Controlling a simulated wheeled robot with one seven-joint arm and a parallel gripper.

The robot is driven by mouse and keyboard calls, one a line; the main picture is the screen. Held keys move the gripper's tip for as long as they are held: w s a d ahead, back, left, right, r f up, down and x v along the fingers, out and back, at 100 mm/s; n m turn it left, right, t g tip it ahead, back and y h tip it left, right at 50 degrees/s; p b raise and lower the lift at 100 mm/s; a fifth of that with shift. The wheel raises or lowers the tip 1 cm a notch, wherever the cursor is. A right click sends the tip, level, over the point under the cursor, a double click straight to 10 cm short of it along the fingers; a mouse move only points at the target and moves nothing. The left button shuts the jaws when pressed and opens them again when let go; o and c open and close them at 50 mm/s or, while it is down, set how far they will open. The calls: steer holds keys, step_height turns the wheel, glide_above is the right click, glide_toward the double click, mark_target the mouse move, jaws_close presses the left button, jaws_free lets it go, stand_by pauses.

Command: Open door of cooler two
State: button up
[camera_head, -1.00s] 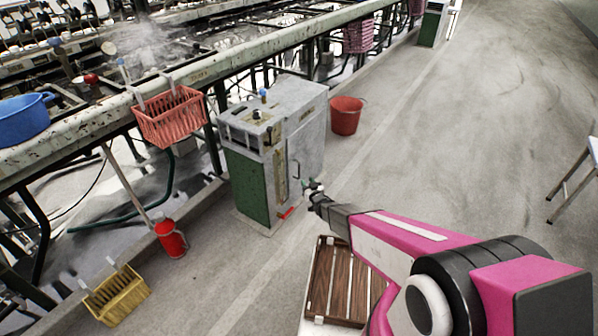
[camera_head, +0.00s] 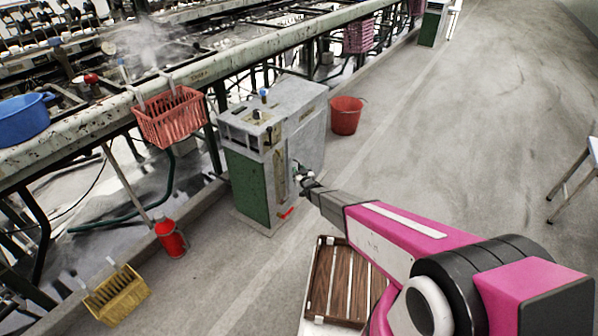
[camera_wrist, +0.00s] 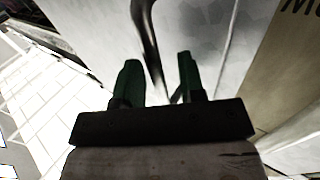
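A grey cooler (camera_head: 312,133) with a green side panel (camera_head: 246,187) stands on the floor beside the long machine, its door closed. In the head view, my gripper (camera_head: 299,172) is at the door face and hides most of the handle. In the wrist view, the two green fingers of my gripper (camera_wrist: 158,82) are spread apart. The dark curved door handle (camera_wrist: 145,35) runs down into the gap between them, and I see space on both sides. Part of a printed label shows at upper right, but I cannot read a cooler number.
A red bucket (camera_head: 346,115) stands behind the cooler. A wooden slatted crate (camera_head: 322,282) is below my arm. A red canister (camera_head: 170,238) and a yellow basket (camera_head: 117,294) are at left. The aisle floor (camera_head: 480,120) at right is clear, with a stool (camera_head: 575,178) at its edge.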

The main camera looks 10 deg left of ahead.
jaws_close()
steer(key=shift+d, duration=0.1)
